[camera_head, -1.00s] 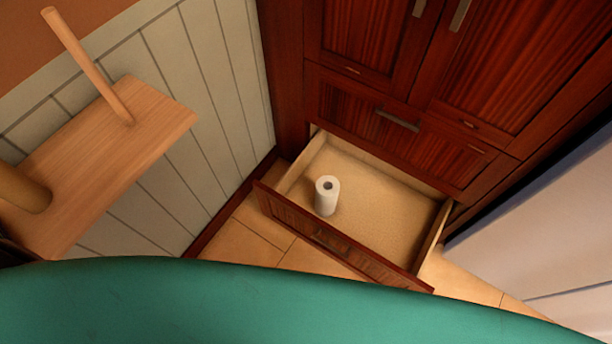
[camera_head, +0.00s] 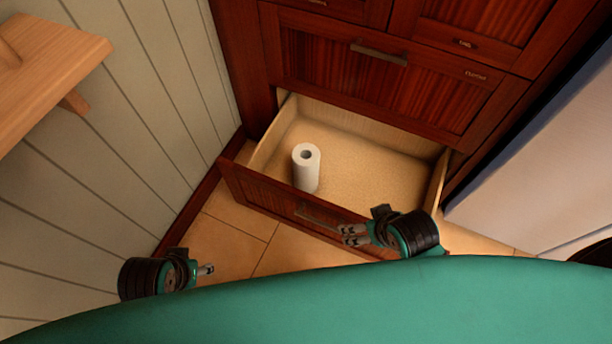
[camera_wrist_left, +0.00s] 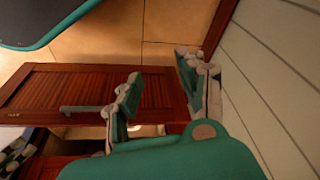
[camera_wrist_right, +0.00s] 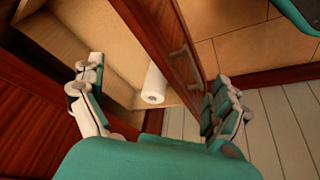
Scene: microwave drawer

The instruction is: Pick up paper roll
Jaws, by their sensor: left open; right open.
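A white paper roll (camera_head: 306,170) stands upright inside the open bottom drawer (camera_head: 398,174), near its left side. In the right wrist view the roll (camera_wrist_right: 153,88) shows beyond the gap between my right gripper's fingers (camera_wrist_right: 158,105). In the head view my right gripper (camera_head: 350,234) is open and empty, in front of the drawer's front panel. My left gripper (camera_head: 206,270) is at the lower left over the floor, well apart from the roll. In the left wrist view its fingers (camera_wrist_left: 160,95) are open and empty.
A closed wooden drawer (camera_head: 380,85) with a metal handle is above the open one. A panelled wall (camera_head: 150,90) and a wooden shelf (camera_head: 45,60) are on the left. A pale appliance (camera_head: 550,170) stands on the right. Tiled floor (camera_head: 225,235) lies before the drawer.

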